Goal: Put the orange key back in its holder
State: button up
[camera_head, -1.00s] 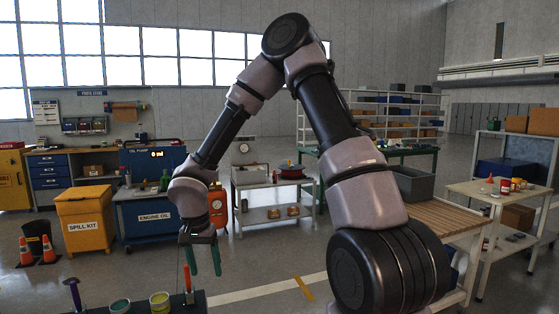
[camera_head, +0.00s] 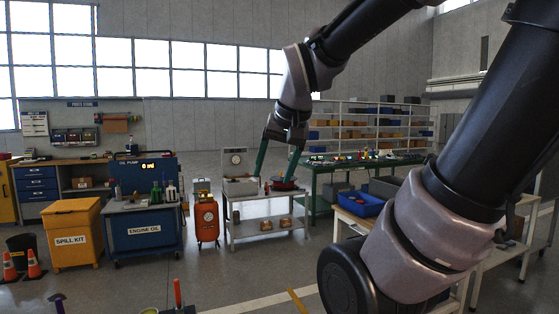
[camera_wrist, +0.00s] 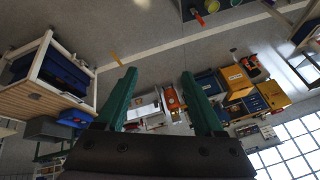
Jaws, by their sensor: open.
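My gripper (camera_head: 275,176) has two green fingers spread apart with nothing between them. It is raised in mid-air in the head view, its fingers pointing down. The open fingers also show in the wrist view (camera_wrist: 158,74). I cannot pick out the orange key or its holder for certain. A thin orange-red upright piece (camera_head: 178,291) stands at the bottom edge of the head view, on something dark that is mostly cut off. I cannot tell whether it is the key. My gripper is well apart from it.
A blue bin (camera_head: 359,204) is on a wooden-topped bench at right, partly behind my arm. A white cart (camera_head: 268,226), an orange tank (camera_head: 207,222), the blue engine oil cabinet (camera_head: 142,236) and the yellow spill kit bin (camera_head: 71,238) stand ahead. Open floor lies before them.

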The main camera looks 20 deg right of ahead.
jog(key=shift+s+d+r+t+y, duration=0.15)
jog(key=shift+s+r+t+y, duration=0.45)
jog(key=shift+s+r, duration=0.65)
